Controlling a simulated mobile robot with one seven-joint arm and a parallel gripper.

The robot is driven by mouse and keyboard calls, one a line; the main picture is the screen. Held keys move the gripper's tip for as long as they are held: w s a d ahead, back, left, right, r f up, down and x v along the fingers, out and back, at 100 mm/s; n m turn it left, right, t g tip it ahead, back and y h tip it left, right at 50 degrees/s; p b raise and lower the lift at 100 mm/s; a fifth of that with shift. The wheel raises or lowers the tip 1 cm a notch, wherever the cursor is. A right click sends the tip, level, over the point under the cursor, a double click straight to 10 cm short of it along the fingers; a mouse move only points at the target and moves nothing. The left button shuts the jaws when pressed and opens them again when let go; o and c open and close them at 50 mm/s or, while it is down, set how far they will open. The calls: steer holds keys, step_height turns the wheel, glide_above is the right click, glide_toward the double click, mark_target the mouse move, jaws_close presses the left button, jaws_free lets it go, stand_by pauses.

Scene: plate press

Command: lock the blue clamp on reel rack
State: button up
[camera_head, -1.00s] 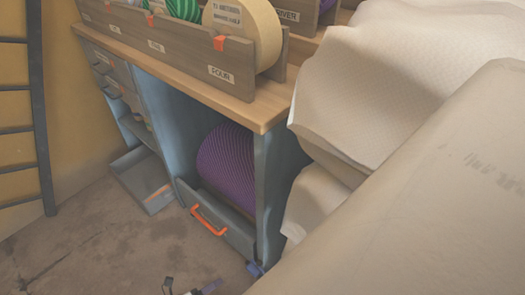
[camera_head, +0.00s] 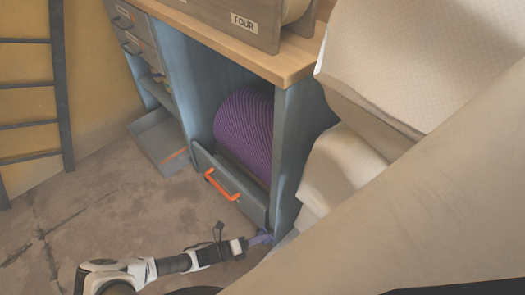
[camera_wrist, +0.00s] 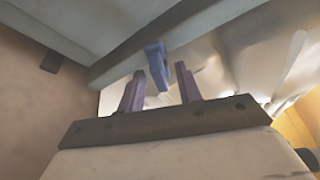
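The reel rack (camera_head: 285,150) is a blue-grey cabinet with a wooden top. The blue clamp (camera_wrist: 157,65) shows in the wrist view as a small lever hanging below the rack's edge. My gripper (camera_wrist: 160,70) is open, its two purple fingers apart, one on each side of the clamp's lower end. Visible gaps separate the lever from both fingers. In the head view my gripper (camera_head: 256,240) is low at the foot of the rack's right post. There the clamp cannot be told apart from the fingers.
A purple reel (camera_head: 245,128) sits inside the rack behind a tilted front panel with an orange handle (camera_head: 220,185). Large pale rolls (camera_head: 400,75) crowd the right side. An open grey tray (camera_head: 160,140) stands at the left. The floor (camera_head: 110,215) at the left is clear.

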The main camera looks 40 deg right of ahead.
steer(key=shift+x, duration=0.8)
jaws_close()
